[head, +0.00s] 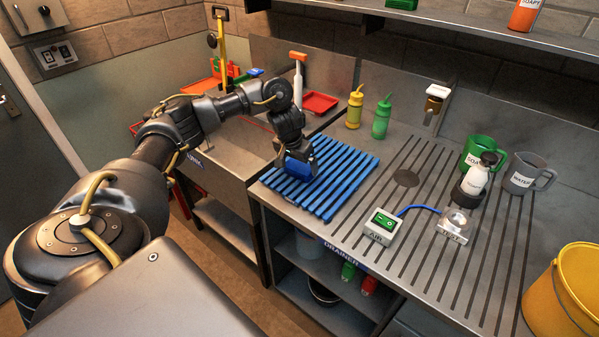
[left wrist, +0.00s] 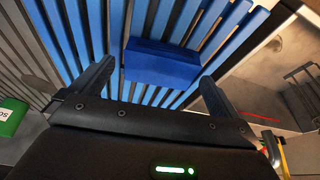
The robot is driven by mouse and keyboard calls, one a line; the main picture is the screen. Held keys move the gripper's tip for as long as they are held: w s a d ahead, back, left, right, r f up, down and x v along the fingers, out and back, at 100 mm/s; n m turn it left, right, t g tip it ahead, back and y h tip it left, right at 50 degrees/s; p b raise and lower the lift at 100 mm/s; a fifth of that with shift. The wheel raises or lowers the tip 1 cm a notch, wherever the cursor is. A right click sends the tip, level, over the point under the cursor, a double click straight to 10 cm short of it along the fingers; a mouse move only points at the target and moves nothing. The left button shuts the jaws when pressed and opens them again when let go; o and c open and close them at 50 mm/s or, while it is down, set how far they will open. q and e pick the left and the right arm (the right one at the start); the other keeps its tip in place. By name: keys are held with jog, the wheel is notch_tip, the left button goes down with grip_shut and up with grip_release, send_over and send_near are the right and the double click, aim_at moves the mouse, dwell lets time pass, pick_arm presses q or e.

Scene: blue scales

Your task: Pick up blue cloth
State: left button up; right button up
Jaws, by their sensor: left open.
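The blue cloth (head: 299,169) is a folded, darker blue block lying on the blue slatted rack (head: 343,180). In the left wrist view the cloth (left wrist: 161,65) lies across the slats, just beyond and between the fingers. My left gripper (head: 294,160) is over the left part of the rack, pointing down, and hides part of the cloth. In the left wrist view the left gripper (left wrist: 152,85) is open, with one finger to each side of the cloth and nothing gripped. My right gripper is not in view.
A box with a green switch (head: 384,222) stands right of the rack, with a blue hose to a small clear holder (head: 454,221). Yellow (head: 355,107) and green (head: 381,118) bottles stand behind the rack. Jugs and a yellow bucket (head: 562,295) are further right. The grooved counter between is mostly clear.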

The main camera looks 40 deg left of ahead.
pick_arm(q)
jog(key=shift+x, duration=1.4)
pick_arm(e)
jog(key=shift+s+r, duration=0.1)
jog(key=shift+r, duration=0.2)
pick_arm(q)
jog(key=shift+r, duration=0.1)
jog(key=shift+c, duration=0.4)
jog(key=shift+a, duration=0.1)
jog(key=c, duration=0.7)
jog(key=shift+c, duration=0.2)
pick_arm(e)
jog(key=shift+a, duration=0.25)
